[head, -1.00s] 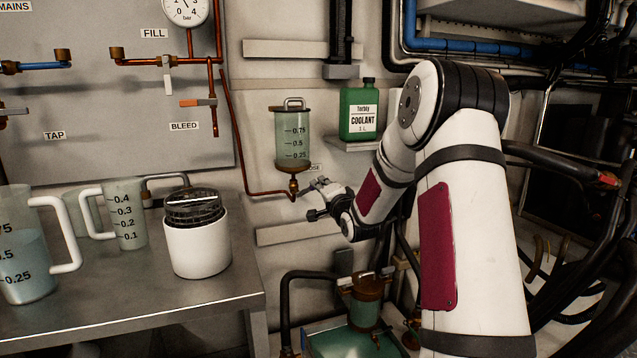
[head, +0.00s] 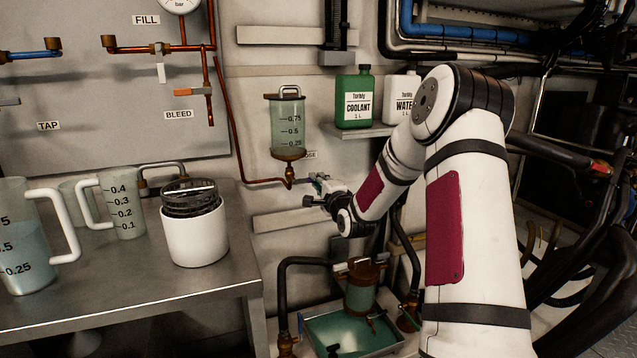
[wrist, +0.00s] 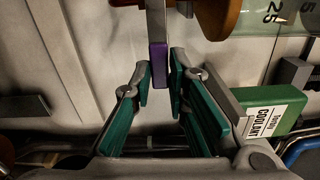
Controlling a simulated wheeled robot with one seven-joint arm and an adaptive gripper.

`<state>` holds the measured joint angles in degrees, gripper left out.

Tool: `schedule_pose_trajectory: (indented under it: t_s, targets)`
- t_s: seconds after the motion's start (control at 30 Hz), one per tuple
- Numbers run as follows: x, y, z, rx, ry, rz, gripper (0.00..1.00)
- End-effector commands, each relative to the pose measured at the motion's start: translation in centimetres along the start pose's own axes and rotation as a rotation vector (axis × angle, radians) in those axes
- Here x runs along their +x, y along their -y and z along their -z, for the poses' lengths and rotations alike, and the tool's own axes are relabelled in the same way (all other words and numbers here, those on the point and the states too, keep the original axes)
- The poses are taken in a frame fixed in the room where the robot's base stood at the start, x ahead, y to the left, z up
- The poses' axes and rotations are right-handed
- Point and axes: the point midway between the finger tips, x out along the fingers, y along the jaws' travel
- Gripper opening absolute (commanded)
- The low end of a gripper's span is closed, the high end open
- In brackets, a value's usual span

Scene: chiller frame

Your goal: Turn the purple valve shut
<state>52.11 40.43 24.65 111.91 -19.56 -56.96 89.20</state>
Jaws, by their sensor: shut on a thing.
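The purple valve shows in the wrist view as a purple grip (wrist: 158,66) on the end of a straight grey lever. My gripper (wrist: 160,80) has its green-padded fingers on either side of this grip and is shut on it. In the head view my gripper (head: 318,196) is at the wall, just below and right of the brass fitting under a clear graduated vessel (head: 286,122). The purple grip is too small and covered to make out surely there. The valve's body is mostly hidden.
A green coolant bottle (head: 354,97) and a white water bottle (head: 399,98) stand on a wall shelf above my arm. A steel bench (head: 120,275) with jugs and a white canister (head: 195,238) is at left. A tray (head: 355,335) with green liquid lies below.

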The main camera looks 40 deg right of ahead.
Motion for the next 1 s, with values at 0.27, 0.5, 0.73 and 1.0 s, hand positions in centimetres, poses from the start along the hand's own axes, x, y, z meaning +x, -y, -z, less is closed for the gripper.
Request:
schedule_pose_trajectory:
  t_s: [0.27, 0.5, 0.73, 1.0]
  targets:
    - [-0.1, -0.8, 0.2, 0.009, -0.004, -0.018, 0.19]
    - [-0.1, -0.6, 0.1, 0.005, -0.003, -0.013, 0.34]
    - [-0.5, -0.5, 0.1, 0.003, -0.002, -0.011, 0.34]
    - [-4.7, -0.4, 0.1, 0.003, -0.004, -0.012, 0.34]
